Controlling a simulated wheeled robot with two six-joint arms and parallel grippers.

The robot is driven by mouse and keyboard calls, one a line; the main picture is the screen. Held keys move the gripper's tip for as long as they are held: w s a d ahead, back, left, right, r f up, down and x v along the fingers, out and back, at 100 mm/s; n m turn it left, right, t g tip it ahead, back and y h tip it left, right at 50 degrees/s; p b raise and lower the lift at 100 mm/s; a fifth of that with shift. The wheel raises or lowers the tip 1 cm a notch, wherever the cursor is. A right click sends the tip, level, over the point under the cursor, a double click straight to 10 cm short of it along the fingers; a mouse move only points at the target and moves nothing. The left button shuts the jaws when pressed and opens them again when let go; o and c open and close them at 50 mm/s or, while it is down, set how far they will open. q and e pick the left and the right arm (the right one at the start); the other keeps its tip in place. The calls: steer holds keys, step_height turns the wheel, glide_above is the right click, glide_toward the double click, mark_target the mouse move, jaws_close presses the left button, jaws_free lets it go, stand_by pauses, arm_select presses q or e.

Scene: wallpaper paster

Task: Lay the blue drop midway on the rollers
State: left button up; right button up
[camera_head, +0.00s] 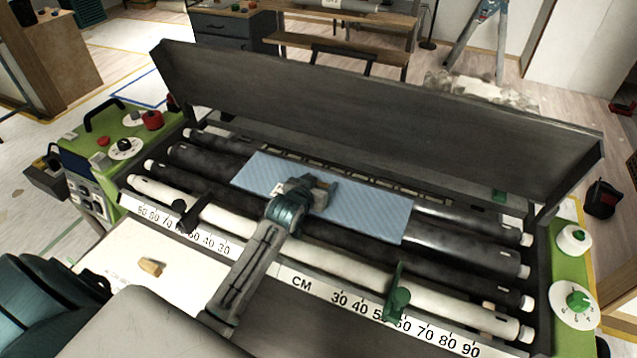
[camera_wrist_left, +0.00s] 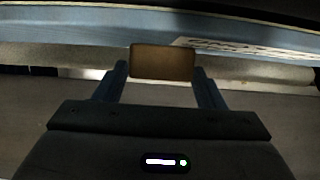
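The blue drop (camera_head: 370,212) is a flat pale blue sheet lying across the dark rollers, near the middle of their length. Its edge and some print also show in the left wrist view (camera_wrist_left: 90,22). My left gripper (camera_head: 322,190) is over the sheet and hides part of it. In the left wrist view a brown block (camera_wrist_left: 163,62) fills the gap between its fingers, which look shut on it. Whether the block is fixed to the drop cannot be told. My right gripper is not in view.
A long dark upright panel (camera_head: 380,110) stands behind the rollers. White numbered scales (camera_head: 302,283) run along the front. Green end housings with knobs (camera_head: 578,300) stand at both sides. A small wooden piece (camera_head: 151,267) lies on the white surface at front left.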

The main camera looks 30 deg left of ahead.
arm_select(q)
steer(key=shift+o, duration=0.9)
steer(key=shift+s+f, duration=0.1)
steer(key=shift+f, duration=0.2)
steer(key=shift+r, duration=0.2)
steer(key=r+b+v, duration=0.1)
steer(key=v, duration=1.1)
steer(key=shift+r+b, duration=0.15)
steer(key=shift+b, duration=0.25)
